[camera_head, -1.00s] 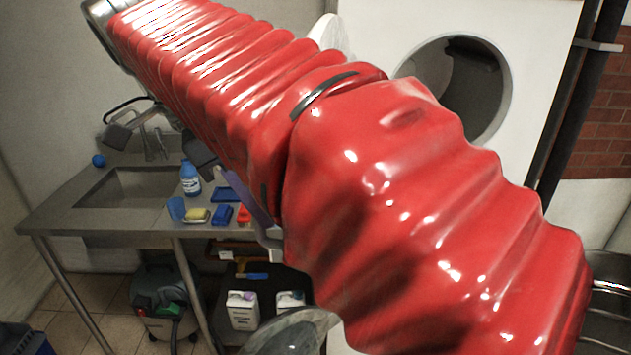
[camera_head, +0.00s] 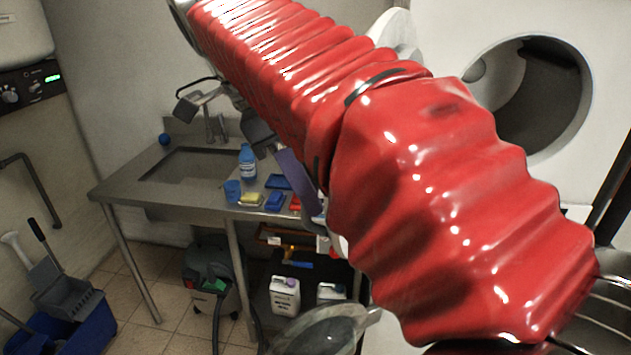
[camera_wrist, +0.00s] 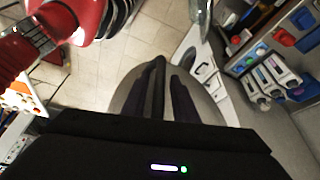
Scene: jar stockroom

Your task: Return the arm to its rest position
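My arm in its red ribbed sleeve crosses the head view from lower right to upper left. In the wrist view my gripper (camera_wrist: 167,88) points out over the tiled floor. Its two grey fingers with dark inner pads lie close together, and nothing shows held between them. Part of my red sleeve shows at the upper left of the wrist view.
A steel sink table (camera_head: 112,190) stands left of my arm with a blue bottle (camera_head: 247,163), sponges and a cup. White jugs (camera_head: 285,296) stand below. A blue mop bucket (camera_head: 75,335) is lower left. A white machine (camera_head: 455,30) with a round opening is right.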

